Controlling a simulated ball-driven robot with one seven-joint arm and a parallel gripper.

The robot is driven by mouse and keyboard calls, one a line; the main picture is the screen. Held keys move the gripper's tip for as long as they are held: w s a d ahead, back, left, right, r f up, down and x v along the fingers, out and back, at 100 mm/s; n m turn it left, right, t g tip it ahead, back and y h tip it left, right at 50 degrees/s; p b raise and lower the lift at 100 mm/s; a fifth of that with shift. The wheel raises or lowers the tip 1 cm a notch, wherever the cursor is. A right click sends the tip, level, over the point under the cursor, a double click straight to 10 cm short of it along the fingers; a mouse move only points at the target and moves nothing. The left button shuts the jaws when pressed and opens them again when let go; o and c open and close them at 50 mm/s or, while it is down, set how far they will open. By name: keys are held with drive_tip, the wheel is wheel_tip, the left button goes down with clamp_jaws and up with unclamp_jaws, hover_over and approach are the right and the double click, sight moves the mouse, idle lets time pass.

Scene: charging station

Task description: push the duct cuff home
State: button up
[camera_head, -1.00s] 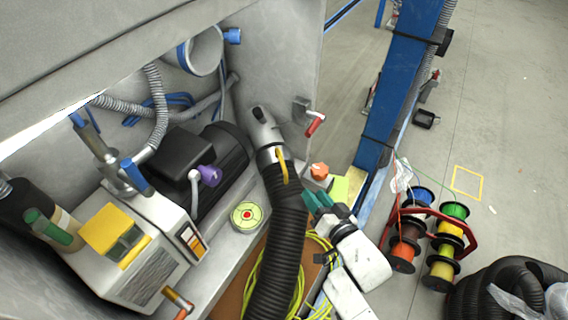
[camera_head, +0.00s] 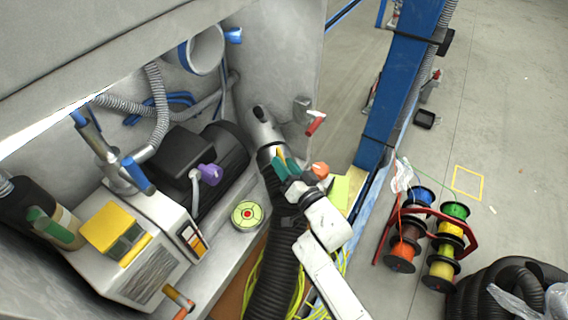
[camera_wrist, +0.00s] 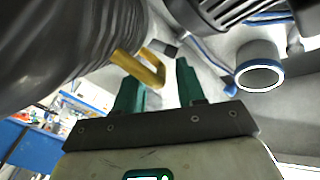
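The black ribbed duct (camera_head: 270,240) rises to a grey metallic end piece (camera_head: 264,130) beside the cabinet wall. The cuff area (camera_head: 268,154) with a yellow handle (camera_head: 281,155) sits where they meet; my gripper partly hides it, and I cannot tell how fully it is seated. My gripper (camera_head: 283,166) has green fingers spread apart beside the handle. In the wrist view, the fingers (camera_wrist: 158,82) are open, with the yellow handle (camera_wrist: 150,73) just in front of and between their tips. The duct (camera_wrist: 70,40) fills the upper left; contact cannot be told.
A pump with a purple knob (camera_head: 210,175) and a round green-yellow disc (camera_head: 247,214) stand left of the duct. A red-handled valve (camera_head: 315,124) and an orange knob (camera_head: 320,169) are close on the right. A white round port (camera_head: 204,50) is at the back.

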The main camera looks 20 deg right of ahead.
drive_tip(key=shift+w+a, duration=0.1)
drive_tip(key=shift+w, duration=0.4)
clamp_jaws()
drive_tip(key=shift+r, duration=0.1)
